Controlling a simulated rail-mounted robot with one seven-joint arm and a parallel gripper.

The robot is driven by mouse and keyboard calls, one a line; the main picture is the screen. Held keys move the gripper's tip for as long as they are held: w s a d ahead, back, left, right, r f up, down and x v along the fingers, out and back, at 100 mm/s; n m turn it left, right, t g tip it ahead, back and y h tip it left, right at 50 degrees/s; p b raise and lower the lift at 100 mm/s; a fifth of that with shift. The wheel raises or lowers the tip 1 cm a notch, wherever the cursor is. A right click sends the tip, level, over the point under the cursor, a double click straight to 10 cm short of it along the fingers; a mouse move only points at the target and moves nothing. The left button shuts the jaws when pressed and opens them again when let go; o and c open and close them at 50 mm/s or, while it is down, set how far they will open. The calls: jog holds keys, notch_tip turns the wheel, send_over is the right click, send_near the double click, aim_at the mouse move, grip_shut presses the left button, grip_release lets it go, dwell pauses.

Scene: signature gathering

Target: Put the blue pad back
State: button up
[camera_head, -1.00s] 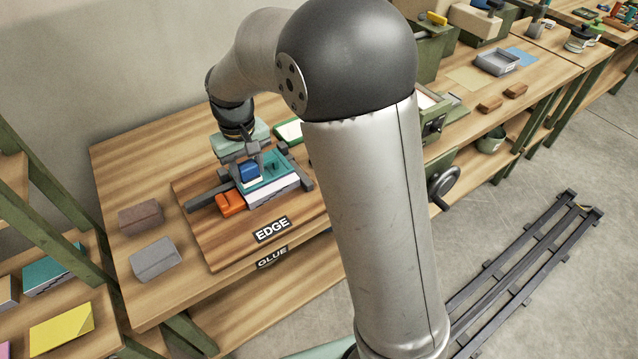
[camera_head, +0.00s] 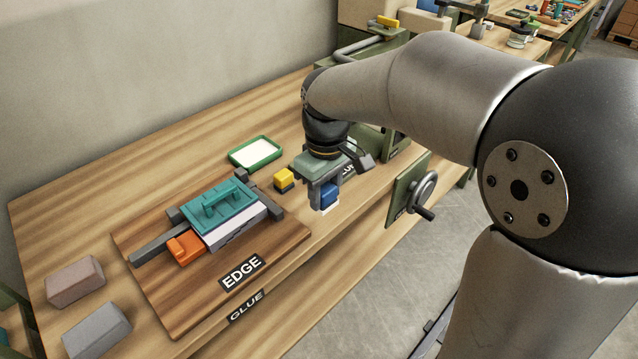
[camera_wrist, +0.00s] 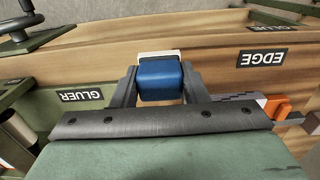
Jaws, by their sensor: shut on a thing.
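My gripper (camera_head: 322,193) is shut on the blue pad (camera_head: 330,195), right of the EDGE board and near the front of the bench. The pad is a small blue block with a white face at its lower end. In the wrist view the blue pad (camera_wrist: 160,80) sits between the two grey fingers of my gripper (camera_wrist: 160,88), its white part on the far side. The pad appears to be held above the bench; the exact gap cannot be told. A similar yellow pad (camera_head: 284,178) with a dark base stands on the bench, just left of my gripper.
A green tray (camera_head: 238,160) with a white inside lies behind the yellow pad. The EDGE board (camera_head: 200,292) carries a teal handled block (camera_head: 222,205), pale sheets and an orange block (camera_head: 185,247). Right is a green machine with a handwheel (camera_head: 424,192). Two blocks lie front left.

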jog(key=w+f, duration=0.2)
jog(key=w+a+f, duration=0.1)
jog(key=w+f, duration=0.1)
jog(key=w+a+f+p, duration=0.1)
jog(key=w+f, duration=0.2)
jog(key=shift+w, duration=0.1)
jog(key=shift+w+f, duration=0.15)
jog(key=shift+f, duration=1.5)
jog(key=shift+f, duration=0.15)
jog(key=o, duration=0.9)
